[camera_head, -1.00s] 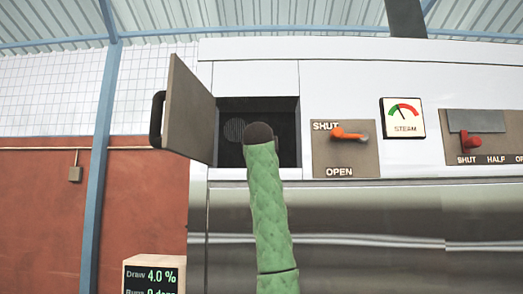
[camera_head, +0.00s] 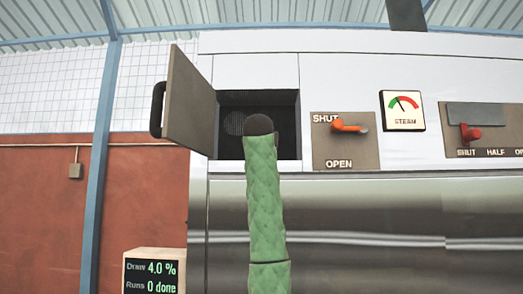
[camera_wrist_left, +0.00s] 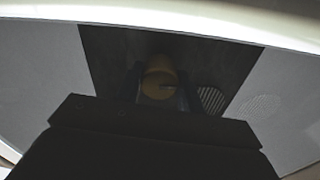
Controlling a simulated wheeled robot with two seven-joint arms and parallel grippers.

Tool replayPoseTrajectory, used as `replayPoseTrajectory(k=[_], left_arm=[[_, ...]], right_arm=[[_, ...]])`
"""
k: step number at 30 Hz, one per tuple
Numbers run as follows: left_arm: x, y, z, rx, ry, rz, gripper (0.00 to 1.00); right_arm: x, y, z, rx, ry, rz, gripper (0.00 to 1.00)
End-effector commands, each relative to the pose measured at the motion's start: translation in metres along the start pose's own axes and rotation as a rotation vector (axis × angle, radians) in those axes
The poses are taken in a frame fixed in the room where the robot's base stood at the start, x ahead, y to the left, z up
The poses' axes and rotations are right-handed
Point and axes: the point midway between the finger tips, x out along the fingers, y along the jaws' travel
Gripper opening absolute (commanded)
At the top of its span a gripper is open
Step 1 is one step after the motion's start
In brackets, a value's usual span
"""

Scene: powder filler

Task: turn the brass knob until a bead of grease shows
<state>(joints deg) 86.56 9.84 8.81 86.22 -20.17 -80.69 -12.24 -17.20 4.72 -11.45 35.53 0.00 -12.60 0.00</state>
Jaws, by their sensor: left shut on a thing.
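The brass knob (camera_wrist_left: 158,84) shows dimly in the left wrist view, round and with a dark line across its face. It is inside a dark recess. My left gripper (camera_wrist_left: 160,92) has a finger on each side of the knob and is shut on it. In the head view my green-sleeved arm reaches into the open compartment (camera_head: 288,142), and its dark end hides the fingers and the knob. The recess is too dark to tell whether any grease shows. My right gripper is in neither view.
The compartment's open door (camera_head: 188,105) stands close to the left of my arm. To the right are an orange lever (camera_head: 349,126) beside SHUT, a steam gauge (camera_head: 403,110) and a red lever (camera_head: 470,134). A display (camera_head: 152,279) reads Draw 4.0 %, Runs 0 done.

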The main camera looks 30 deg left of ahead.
Motion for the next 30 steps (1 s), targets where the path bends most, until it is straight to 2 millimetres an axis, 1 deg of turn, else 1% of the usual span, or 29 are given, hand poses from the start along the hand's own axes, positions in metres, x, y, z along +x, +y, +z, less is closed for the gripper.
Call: replayPoseTrajectory(k=[1, 6, 7, 8, 9, 10, 15, 24, 30], left_arm=[[-0.001, -0.001, 0.002, 0.037, 0.003, -0.002, 0.15], [-0.001, -0.001, 0.002, 0.175, 0.0, -0.003, 0.15], [-0.001, -0.002, 0.001, 0.199, 0.0, -0.004, 0.15], [-0.001, -0.001, 0.001, 0.224, 0.0, -0.003, 0.15], [-0.001, -0.001, 0.001, 0.257, -0.001, -0.003, 0.15], [-0.001, -0.001, 0.001, 0.282, -0.002, -0.003, 0.15], [-0.001, -0.001, 0.001, 0.436, -0.006, -0.004, 0.15], [-0.001, 0.0, 0.0, 0.72, -0.011, -0.004, 0.15], [-0.001, 0.0, -0.001, 0.897, -0.016, -0.004, 0.15]], right_arm=[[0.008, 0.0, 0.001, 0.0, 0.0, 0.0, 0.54], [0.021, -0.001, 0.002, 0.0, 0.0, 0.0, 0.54], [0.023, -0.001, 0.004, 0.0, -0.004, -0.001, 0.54], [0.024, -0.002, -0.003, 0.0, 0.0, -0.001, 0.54], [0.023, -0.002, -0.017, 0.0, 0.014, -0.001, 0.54], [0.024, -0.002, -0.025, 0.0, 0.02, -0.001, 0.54], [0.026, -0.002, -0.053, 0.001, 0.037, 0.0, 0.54], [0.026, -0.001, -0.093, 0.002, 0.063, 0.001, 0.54], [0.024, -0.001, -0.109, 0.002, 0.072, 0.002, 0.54]])
